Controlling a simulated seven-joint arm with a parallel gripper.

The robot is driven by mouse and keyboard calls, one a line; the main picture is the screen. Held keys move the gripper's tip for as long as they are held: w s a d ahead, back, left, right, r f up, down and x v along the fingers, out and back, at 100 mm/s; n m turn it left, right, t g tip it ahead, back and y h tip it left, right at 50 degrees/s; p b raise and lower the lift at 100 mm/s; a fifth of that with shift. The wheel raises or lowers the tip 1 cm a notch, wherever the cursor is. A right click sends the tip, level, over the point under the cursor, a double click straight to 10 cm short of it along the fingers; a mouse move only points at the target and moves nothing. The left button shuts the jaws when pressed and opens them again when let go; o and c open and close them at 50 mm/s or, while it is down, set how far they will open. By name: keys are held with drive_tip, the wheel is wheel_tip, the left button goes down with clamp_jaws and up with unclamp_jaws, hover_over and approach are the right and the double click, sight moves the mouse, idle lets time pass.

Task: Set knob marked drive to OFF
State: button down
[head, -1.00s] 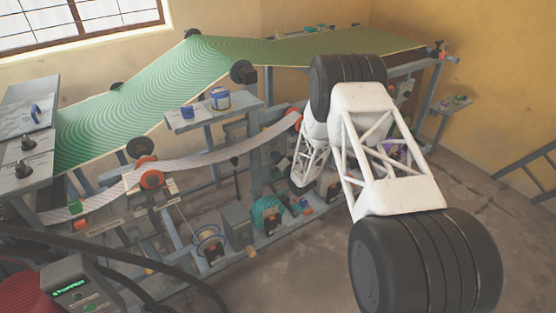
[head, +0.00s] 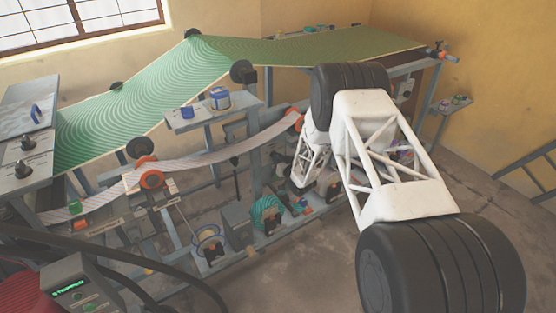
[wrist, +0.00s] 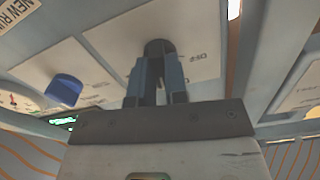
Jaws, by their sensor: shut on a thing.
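In the wrist view my gripper (wrist: 157,88) reaches up to a pale panel plate (wrist: 200,68). Its two blue-grey fingers are shut on a dark round knob (wrist: 158,47). Lettering beside this knob is upside down and too small to read surely, so I cannot tell whether it is the one marked drive. The knob's pointer and setting are hidden by the fingers. In the head view my white arm covers the gripper and this knob.
A blue knob (wrist: 64,90) sits left of the gripper in the wrist view. In the head view, a press with a green web (head: 140,90) fills the left and middle. Dark knobs (head: 25,143) stand on a far-left panel. Bare floor lies at the right.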

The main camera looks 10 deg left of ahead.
drive_tip(key=n, duration=1.4)
drive_tip(key=shift+r, duration=0.1)
idle(0.3)
drive_tip(key=c, duration=1.1)
unclamp_jaws()
drive_tip(key=shift+c, duration=0.2)
drive_tip(key=v, duration=0.7)
drive_tip(key=shift+s+d, duration=0.3)
